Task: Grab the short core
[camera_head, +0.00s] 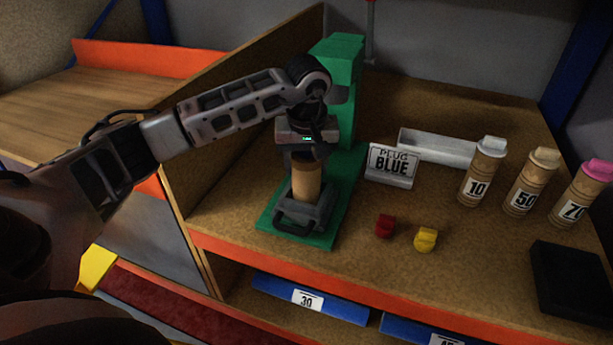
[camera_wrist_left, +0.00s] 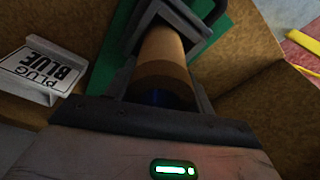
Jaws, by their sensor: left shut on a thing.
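The short core is a brown cardboard tube (camera_head: 306,182) standing upright in the dark holder (camera_head: 300,217) on the green press base (camera_head: 268,221). My left gripper (camera_head: 306,158) comes down from above and is shut on the upper part of the core. In the left wrist view the core (camera_wrist_left: 163,55) runs away from the jaws into the holder, and a dark blue end shows near the palm. My right gripper is in neither view.
A "PLUG BLUE" sign (camera_head: 391,165) and a white tray (camera_head: 437,147) stand right of the press. Red (camera_head: 384,226) and yellow (camera_head: 426,239) plugs lie in front. Tubes marked 10 (camera_head: 481,172), 50 (camera_head: 530,182) and 70 (camera_head: 580,195) stand at right. A wooden partition (camera_head: 232,118) is left.

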